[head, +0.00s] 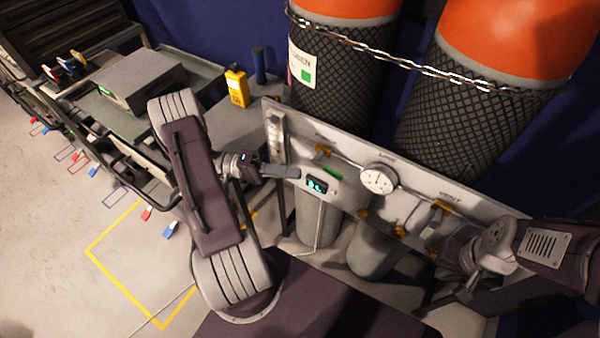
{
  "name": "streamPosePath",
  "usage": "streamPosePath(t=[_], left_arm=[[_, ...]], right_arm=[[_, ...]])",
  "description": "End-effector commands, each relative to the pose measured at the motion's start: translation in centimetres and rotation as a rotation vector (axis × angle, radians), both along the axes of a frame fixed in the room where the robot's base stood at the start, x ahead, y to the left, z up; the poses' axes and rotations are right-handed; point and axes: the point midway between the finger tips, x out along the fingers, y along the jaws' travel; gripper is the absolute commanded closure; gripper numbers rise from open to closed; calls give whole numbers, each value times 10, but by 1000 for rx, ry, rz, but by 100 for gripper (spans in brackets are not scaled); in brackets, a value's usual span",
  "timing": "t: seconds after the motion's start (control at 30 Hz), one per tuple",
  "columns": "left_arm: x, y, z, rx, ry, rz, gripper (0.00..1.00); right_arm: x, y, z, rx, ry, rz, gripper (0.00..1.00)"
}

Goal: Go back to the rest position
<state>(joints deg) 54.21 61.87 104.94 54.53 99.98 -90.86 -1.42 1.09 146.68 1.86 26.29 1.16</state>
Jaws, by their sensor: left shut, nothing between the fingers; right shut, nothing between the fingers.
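My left gripper (284,171) is shut and empty. Its arm comes up from the bottom middle, bends, and points the gripper to the right. The fingertips are in front of the left part of a grey valve panel (410,207), close to a small display with blue digits (317,185). I cannot tell whether they touch the panel. My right gripper (466,294) is at the lower right, shut and empty, pointing down and left near the panel's right end. Its arm hides that end of the panel.
A round gauge (379,180) and yellow valve handles (440,207) sit on the panel. Two orange-topped cylinders (345,75) stand behind it, with a chain (400,58) across them. A cart (190,75) with a grey box (135,80) stands at left. Floor with yellow tape (122,288) is clear.

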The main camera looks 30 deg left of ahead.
Motion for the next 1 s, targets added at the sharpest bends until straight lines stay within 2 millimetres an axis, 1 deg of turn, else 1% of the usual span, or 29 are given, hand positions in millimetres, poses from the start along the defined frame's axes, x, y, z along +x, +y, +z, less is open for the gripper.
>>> streamPosePath(t=[0.47, 0.53, 0.57, 0.6, 0.67, 0.7, 0.73, 0.8, 0.87, 0.9, 0.93, 1.0], left_arm=[[0, -1, 0, 3, 5, -4, 100], [-3, -12, -1, 37, 54, -54, 100], [-7, -22, -3, 73, 99, -98, 100], [-15, -37, -7, 143, 182, -172, 100], [-35, -62, -16, 313, 340, -302, 100], [-51, -73, -24, 460, 442, -371, 100], [-63, -78, -30, 574, 507, -408, 100], [-83, -79, -41, 834, 603, -431, 100], [-90, -73, -46, 1027, 630, -405, 100], [-92, -70, -48, 1139, 627, -372, 100], [-92, -67, -48, 1213, 616, -339, 100], [-86, -62, -46, 1358, 562, -251, 100]], right_arm=[[0, 0, 0, 0, 0, 0, 100], [0, 0, 0, 0, 0, 0, 100], [0, 0, 0, 0, 0, 0, 100], [0, 0, 0, 0, 0, 0, 100], [0, 0, 0, 0, 0, 0, 100], [0, 0, 0, 0, 0, 0, 100], [0, 0, 0, 0, 0, 0, 100], [0, 0, 0, 0, 0, 0, 100], [0, 0, 0, 0, 0, 0, 100], [0, 0, 0, 0, 0, 0, 100], [0, 0, 0, 0, 0, 0, 100], [0, 0, 0, 0, 0, 0, 100]])
